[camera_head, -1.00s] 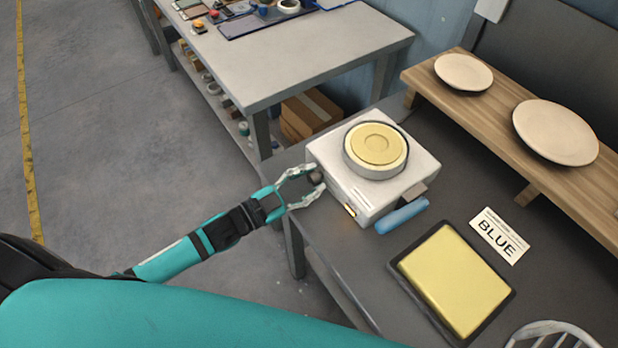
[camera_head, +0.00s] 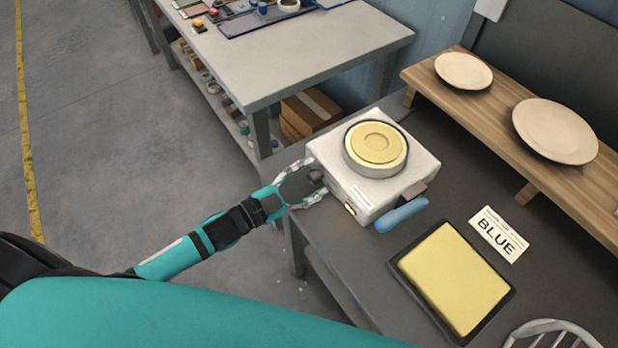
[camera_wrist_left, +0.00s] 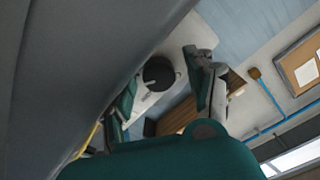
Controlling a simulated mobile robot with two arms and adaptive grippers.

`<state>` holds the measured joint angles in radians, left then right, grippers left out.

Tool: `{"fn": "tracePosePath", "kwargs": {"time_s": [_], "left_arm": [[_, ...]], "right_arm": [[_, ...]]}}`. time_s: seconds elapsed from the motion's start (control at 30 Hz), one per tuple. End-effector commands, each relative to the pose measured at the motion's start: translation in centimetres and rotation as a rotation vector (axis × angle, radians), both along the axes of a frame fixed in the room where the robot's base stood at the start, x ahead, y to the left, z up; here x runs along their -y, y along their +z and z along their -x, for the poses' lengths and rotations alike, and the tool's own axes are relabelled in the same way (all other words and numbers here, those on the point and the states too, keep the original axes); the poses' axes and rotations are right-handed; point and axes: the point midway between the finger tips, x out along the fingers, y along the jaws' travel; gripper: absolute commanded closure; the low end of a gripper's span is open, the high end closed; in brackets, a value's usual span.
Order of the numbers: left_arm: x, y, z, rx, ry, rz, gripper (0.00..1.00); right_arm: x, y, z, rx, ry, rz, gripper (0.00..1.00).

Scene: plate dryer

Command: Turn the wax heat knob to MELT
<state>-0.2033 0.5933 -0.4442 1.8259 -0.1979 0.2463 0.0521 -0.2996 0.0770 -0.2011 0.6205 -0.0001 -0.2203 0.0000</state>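The wax heater is a white box (camera_head: 343,186) at the table's left corner, with a round pot of yellow wax (camera_head: 376,142) on top. Its dark, round wax heat knob (camera_head: 316,176) is on the left side face. In the left wrist view the knob (camera_wrist_left: 158,73) shows a pale pointer line slanting to the lower left; no MELT mark is readable. My left gripper (camera_head: 319,178) is at the knob with a finger on either side. In the wrist view the fingers of this gripper (camera_wrist_left: 162,70) stand apart, with gaps beside the knob. My right gripper is out of view.
A blue-handled tool (camera_head: 402,215) lies against the heater's front. A black-rimmed yellow tray (camera_head: 455,278) and a BLUE card (camera_head: 499,235) lie to the right. Plates stand on a wooden shelf (camera_head: 505,128) behind. Open floor (camera_head: 110,150) is left of the table.

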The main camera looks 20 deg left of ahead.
Motion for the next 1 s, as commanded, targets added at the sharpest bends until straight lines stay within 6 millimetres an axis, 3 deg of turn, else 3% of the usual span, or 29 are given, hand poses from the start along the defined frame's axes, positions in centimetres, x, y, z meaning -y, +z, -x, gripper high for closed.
{"fn": "tracePosePath", "kwargs": {"time_s": [0.27,0.7,1.0], "left_arm": [[-0.3,-0.1,0.4,-0.002,0.0,0.0,0.45],[-5.3,-0.2,7.0,-0.006,0.0,-0.001,0.45],[-7.3,0.0,9.4,-0.001,0.001,-0.001,0.45]], "right_arm": [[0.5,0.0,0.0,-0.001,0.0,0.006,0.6],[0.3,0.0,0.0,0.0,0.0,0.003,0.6],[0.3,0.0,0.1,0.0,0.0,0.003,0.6]]}}
